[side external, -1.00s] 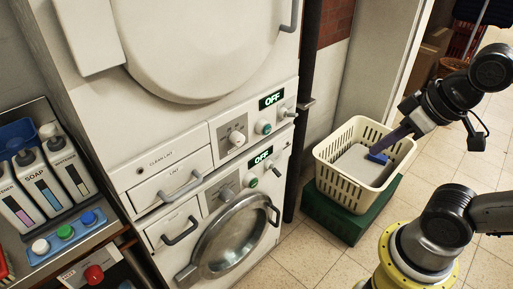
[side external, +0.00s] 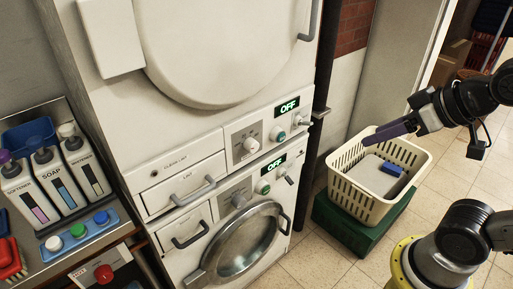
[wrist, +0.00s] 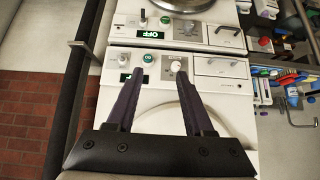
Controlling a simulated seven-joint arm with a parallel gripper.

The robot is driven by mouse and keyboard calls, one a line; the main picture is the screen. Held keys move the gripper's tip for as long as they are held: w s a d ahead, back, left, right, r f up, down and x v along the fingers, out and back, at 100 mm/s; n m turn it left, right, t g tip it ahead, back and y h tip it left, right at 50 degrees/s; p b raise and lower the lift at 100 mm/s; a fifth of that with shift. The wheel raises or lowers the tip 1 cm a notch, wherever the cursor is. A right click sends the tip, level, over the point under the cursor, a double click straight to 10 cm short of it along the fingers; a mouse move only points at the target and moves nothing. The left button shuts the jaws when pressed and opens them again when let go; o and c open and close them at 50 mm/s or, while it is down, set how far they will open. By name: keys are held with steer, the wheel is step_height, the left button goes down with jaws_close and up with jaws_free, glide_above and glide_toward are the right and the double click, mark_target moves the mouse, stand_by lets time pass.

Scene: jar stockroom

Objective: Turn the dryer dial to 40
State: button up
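The dryer is the upper white machine (side external: 160,135). Its control panel holds a white dial (side external: 251,142), a green button (side external: 280,135) and a display (side external: 289,106) reading OFF. The dial also shows in the wrist view (wrist: 177,66). The number the dial points to is too small to read. My gripper (wrist: 160,74) is open and empty, its dark purple fingers apart and directed at the dryer panel. In the side view it hangs over the laundry basket, right of the panel and clear of the dial.
A washer with a similar panel, its display (side external: 272,165) also OFF, sits below the dryer. A cream basket (side external: 372,205) holding a blue item (side external: 391,169) stands on a green box (side external: 345,232). A dark vertical pole (side external: 318,120) stands between panel and basket. Bottles (side external: 52,180) stand far left.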

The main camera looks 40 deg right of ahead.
mark_target(255, 147)
steer(key=shift+o, duration=1.3)
steer(key=w+r+m+t, duration=0.1)
steer(key=w+r+t, duration=0.5)
steer(key=w, duration=0.7)
steer(key=shift+a+r+t, duration=0.3)
steer(key=shift+r+t, duration=0.1)
steer(key=shift+r, duration=0.05)
steer(key=w+f+m+t+h, duration=0.1)
steer(key=w+f+t, duration=0.15)
steer(key=w, duration=0.35)
steer(key=s+a+f+n+y, duration=0.1)
steer(key=s+a+f+n, duration=0.15)
steer(key=f, duration=0.85)
steer(key=s+a+f+n, duration=0.2)
steer(key=s+a+f, duration=0.15)
steer(key=f, duration=0.75)
steer(key=w, duration=1.4)
steer(key=shift+w+a+r, duration=0.2)
steer(key=shift+w+a, duration=0.05)
steer(key=shift+w, duration=0.05)
jaws_close()
